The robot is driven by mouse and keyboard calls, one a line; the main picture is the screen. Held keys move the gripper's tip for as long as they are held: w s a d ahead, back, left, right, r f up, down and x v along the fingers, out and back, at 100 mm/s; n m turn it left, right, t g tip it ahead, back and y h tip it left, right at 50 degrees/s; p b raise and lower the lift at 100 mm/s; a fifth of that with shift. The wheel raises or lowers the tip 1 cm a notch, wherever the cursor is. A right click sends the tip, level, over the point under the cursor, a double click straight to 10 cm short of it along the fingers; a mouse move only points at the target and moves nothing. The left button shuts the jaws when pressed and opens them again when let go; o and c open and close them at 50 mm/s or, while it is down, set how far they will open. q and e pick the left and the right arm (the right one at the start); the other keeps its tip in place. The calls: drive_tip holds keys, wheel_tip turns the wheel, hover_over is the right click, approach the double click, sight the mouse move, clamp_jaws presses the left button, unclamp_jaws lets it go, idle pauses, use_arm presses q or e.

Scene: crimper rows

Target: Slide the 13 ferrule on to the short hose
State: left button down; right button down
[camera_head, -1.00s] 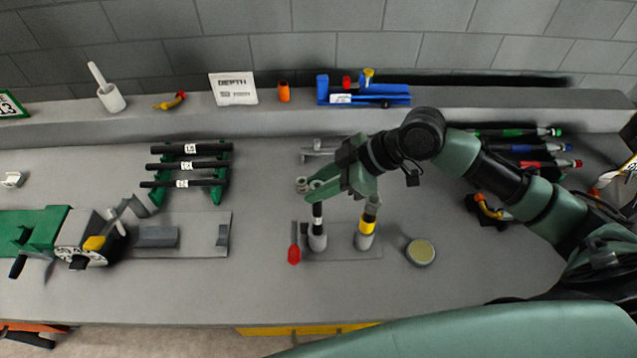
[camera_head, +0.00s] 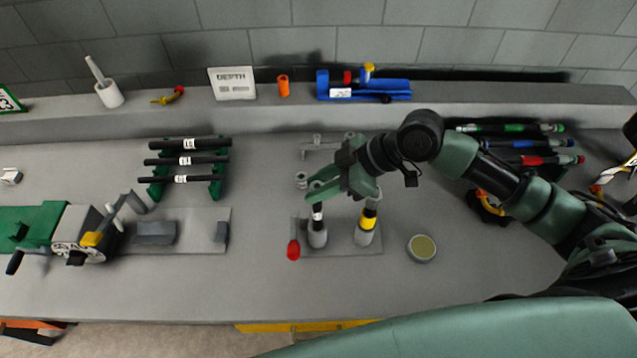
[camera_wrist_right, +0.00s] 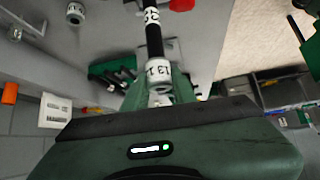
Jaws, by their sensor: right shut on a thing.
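In the right wrist view, the gripper is shut on a pale metal ferrule (camera_wrist_right: 158,71) marked 13. The black hose (camera_wrist_right: 153,38) with its white label is in line with the ferrule and meets its far end. I cannot tell whether the ferrule is around the hose end or only against it. In the head view the fingers hide the ferrule. My left gripper is not in view.
Another ferrule (camera_head: 301,179) stands behind. The front of the bench is clear.

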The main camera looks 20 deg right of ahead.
drive_tip(key=shift+f+b, duration=0.5)
drive_tip(key=shift+f, duration=0.5)
drive_tip(key=c, duration=1.1)
unclamp_jaws()
drive_tip(key=shift+o, duration=0.2)
drive_tip(key=shift+d, duration=0.1)
drive_tip(key=shift+s+d+r, duration=0.1)
drive_tip(key=shift+d+r, duration=0.15)
drive_tip(key=b+v, duration=0.2)
drive_tip(key=v, duration=0.5)
